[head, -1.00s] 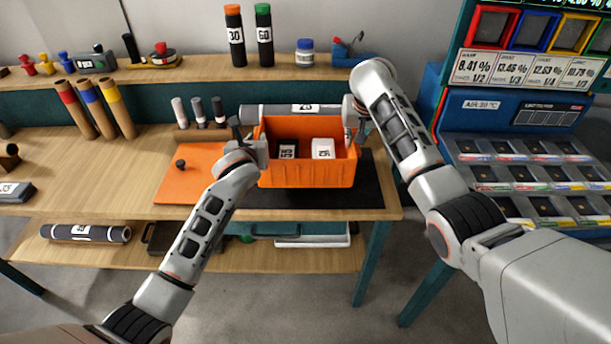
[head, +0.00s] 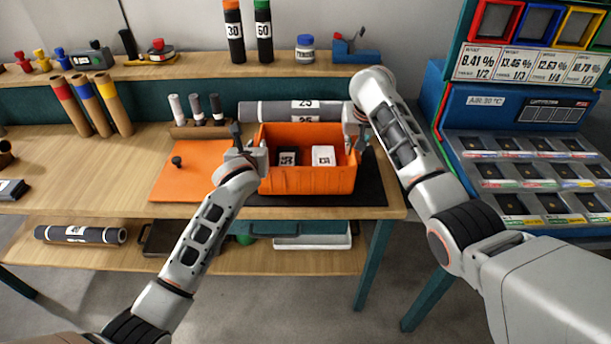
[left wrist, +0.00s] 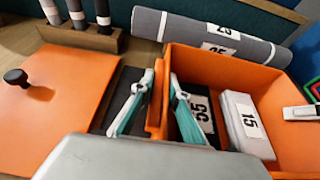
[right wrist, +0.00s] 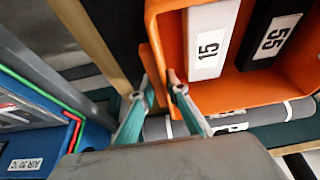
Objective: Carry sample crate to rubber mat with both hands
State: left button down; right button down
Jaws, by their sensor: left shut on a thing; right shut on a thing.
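The orange sample crate (head: 306,180) is upright and open at the top. It holds a black box marked 55 (left wrist: 197,112) and a white box marked 15 (left wrist: 245,122). My left gripper (head: 258,150) is shut on its left wall; the fingers straddle the wall in the left wrist view (left wrist: 158,95). My right gripper (head: 357,138) is shut on its right wall, also seen in the right wrist view (right wrist: 158,92). The black rubber mat (head: 374,188) shows below and right of the crate. I cannot tell whether the crate's base touches it.
A grey roll marked 25 (head: 280,108) lies just behind the crate. An orange panel with a black knob (head: 205,183) lies to the left, near a stand of small tubes (head: 200,130). A blue machine (head: 520,110) stands right of the table. The table's left part has free room.

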pick_arm(q)
jog(key=shift+f, duration=0.35)
pick_arm(e)
jog(key=shift+f, duration=0.35)
pick_arm(q)
jog(key=c, duration=2)
grip_release()
jog(key=shift+r, duration=0.1)
pick_arm(e)
jog(key=c, duration=2)
grip_release()
jog(key=shift+r, duration=0.1)
pick_arm(q)
jog(key=shift+o, duration=0.2)
pick_arm(e)
jog(key=shift+r, duration=0.1)
jog(key=shift+s+a+r, duration=0.1)
jog(key=shift+s+r, duration=0.1)
jog(key=shift+r, duration=0.2)
jog(key=v, duration=1)
pick_arm(q)
jog(key=v, duration=1.2)
pick_arm(e)
jog(key=shift+s+r, duration=0.2)
jog(key=shift+r, duration=0.3)
pick_arm(q)
jog(key=shift+r, duration=0.1)
